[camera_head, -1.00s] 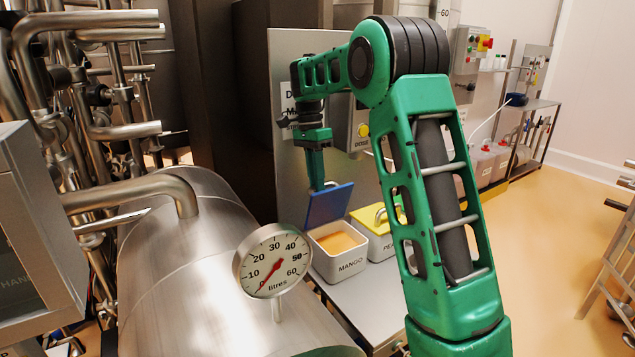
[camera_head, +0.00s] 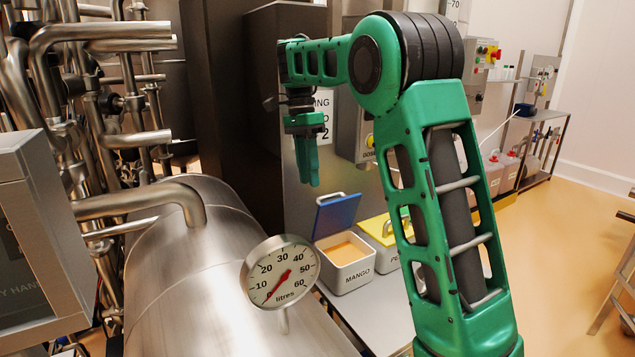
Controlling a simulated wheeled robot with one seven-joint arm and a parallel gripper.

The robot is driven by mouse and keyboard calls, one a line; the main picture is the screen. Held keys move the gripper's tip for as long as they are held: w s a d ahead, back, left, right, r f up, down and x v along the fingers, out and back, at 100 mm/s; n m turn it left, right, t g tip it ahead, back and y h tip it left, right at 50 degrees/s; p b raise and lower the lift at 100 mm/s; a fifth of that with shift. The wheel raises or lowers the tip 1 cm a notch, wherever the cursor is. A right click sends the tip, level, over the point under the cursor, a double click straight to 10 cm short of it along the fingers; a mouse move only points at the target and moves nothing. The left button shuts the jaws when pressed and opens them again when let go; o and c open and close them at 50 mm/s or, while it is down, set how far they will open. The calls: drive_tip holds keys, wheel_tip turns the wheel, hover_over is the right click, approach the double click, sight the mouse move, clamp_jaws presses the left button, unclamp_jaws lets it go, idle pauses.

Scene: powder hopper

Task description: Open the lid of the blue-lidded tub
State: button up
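The blue lid (camera_head: 337,216) stands raised at the back of the white tub (camera_head: 348,275) marked MANGO. The tub's mouth is uncovered and orange powder (camera_head: 346,248) shows inside. The lid's metal handle (camera_head: 330,198) is at its top edge. My gripper (camera_head: 311,184) points down, above and slightly left of the handle, with a visible gap in the picture. Its fingers look close together from this side, and I cannot tell whether they are apart. I see nothing hanging from it.
A yellow-lidded tub (camera_head: 380,232) stands right beside the mango tub, partly behind my arm. Both are on a metal bench (camera_head: 372,312). A steel tank (camera_head: 190,270) with a litres dial (camera_head: 281,272) fills the left foreground. A grey panel stands behind my gripper.

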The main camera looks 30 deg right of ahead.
drive_tip(key=s+a+r, duration=0.2)
drive_tip(key=a+r, duration=0.1)
drive_tip(key=a, duration=0.2)
drive_tip(key=shift+a+r, duration=0.2)
drive_tip(key=shift+r, duration=0.05)
drive_tip(key=shift+s+d+f, duration=0.1)
drive_tip(key=shift+d, duration=0.1)
clamp_jaws()
drive_tip(key=n+t+h, duration=0.1)
drive_tip(key=t+h, duration=0.3)
drive_tip(key=t, duration=0.4)
hover_over(331, 210)
drive_tip(key=s+a, duration=0.2)
drive_tip(key=x, duration=1)
drive_tip(key=shift+w+a+f, duration=0.15)
drive_tip(key=shift+a+f, duration=0.05)
drive_tip(key=shift+f, duration=0.15)
